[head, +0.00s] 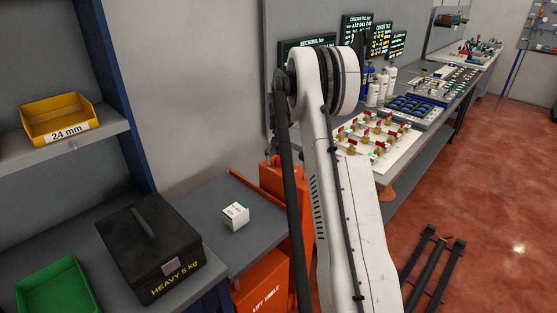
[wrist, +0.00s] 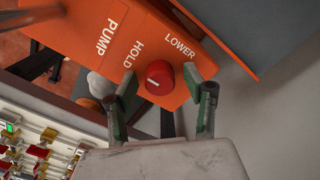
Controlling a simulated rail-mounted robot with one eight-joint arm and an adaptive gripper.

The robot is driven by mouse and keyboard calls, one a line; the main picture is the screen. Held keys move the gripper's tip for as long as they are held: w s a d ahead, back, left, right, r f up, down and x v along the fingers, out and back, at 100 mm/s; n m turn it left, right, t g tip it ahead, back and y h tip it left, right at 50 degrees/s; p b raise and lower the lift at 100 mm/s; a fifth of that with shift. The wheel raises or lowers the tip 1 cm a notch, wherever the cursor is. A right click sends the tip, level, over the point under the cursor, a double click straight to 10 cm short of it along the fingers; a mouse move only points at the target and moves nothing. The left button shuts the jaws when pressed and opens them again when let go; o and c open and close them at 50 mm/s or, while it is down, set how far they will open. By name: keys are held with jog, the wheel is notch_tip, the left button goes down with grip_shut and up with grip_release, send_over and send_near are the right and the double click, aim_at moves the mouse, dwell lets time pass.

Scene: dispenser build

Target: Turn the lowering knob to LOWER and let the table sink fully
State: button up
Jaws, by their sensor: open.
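The red lowering knob (wrist: 159,77) sits on an orange panel (wrist: 100,38) lettered PUMP, HOLD and LOWER in the wrist view. A small pale mark shows on the knob's face; I cannot tell surely which word it points to. My gripper (wrist: 161,84) is open, with one green-padded finger on each side of the knob. I cannot tell whether either pad touches it. In the head view, the lift table's grey top (head: 190,196) stands raised above its orange base (head: 263,285). The knob and my gripper are hidden there behind my arm.
A small white box (head: 236,215) rests on the lift table's top. A black box marked HEAVY 5 kg (head: 150,250) and a green bin (head: 58,288) stand on the shelf at left. A yellow bin (head: 58,117) sits above. A workbench with valves (head: 375,140) runs along the wall.

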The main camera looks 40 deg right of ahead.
jog(key=shift+f, duration=0.1)
jog(key=c, duration=1.1)
